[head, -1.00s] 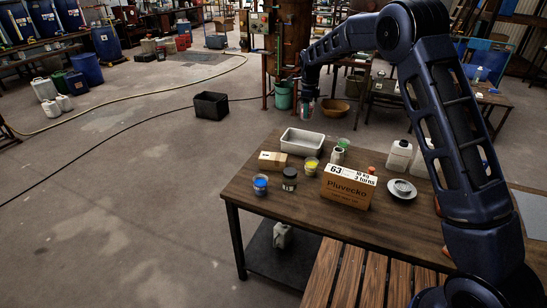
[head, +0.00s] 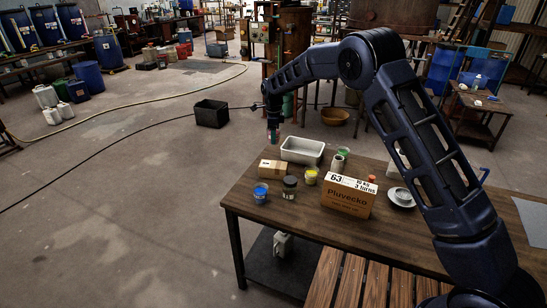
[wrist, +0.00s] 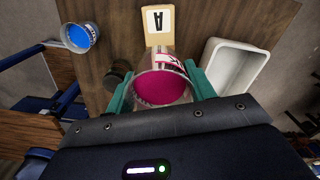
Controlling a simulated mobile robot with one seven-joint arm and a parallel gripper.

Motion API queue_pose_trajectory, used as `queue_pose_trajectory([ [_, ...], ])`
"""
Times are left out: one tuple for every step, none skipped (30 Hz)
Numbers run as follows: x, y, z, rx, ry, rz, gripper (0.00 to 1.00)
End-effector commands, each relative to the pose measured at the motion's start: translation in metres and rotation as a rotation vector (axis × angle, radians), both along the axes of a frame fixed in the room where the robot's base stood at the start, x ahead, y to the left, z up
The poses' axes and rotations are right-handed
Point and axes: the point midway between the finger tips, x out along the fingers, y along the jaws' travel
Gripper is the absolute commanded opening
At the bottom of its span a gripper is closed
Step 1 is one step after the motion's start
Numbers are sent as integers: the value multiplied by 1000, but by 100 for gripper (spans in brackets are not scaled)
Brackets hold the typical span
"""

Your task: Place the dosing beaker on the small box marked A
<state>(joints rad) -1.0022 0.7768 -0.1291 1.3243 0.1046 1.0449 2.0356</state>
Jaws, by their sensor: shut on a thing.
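My gripper (wrist: 160,92) is shut on the dosing beaker (wrist: 162,86), a clear cup with bright pink contents and a label, between teal fingers. In the head view my gripper (head: 273,128) holds the beaker (head: 273,137) above the far left part of the table, where it shows small. The small box marked A (wrist: 159,25) is pale tan, with a black A on a white label. It lies just beyond the beaker in the wrist view, and the beaker partly covers its near side. In the head view this box (head: 272,167) sits on the table, nearer than the beaker.
A white tray (head: 302,150) stands right of box A. A blue pot (head: 261,193), a dark jar (head: 289,187) and a yellow pot (head: 311,177) stand close by. A large carton (head: 348,196) stands further right. The table's left front corner is clear.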

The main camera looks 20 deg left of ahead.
Motion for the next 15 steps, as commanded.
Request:
queue_pose_trajectory([
  [0,0,-13,-2,1,0,27],
  [0,-1,-19,-3,1,0,27],
  [0,-1,-27,-3,2,-1,27],
  [0,-1,-33,-2,1,-1,27],
  [0,-1,-39,-2,1,-1,27],
  [0,-1,-47,-3,1,-1,27],
  [0,-1,-51,-3,1,-1,27],
  [0,0,-55,-1,1,-1,27],
  [0,0,-60,-1,0,-1,27],
  [0,0,-63,-1,0,0,27],
  [0,0,-65,-1,0,0,27],
  [0,0,-67,0,0,0,27],
  [0,0,-69,0,0,0,27],
  [0,0,-70,0,0,0,27],
  [0,0,-71,0,0,0,27],
])
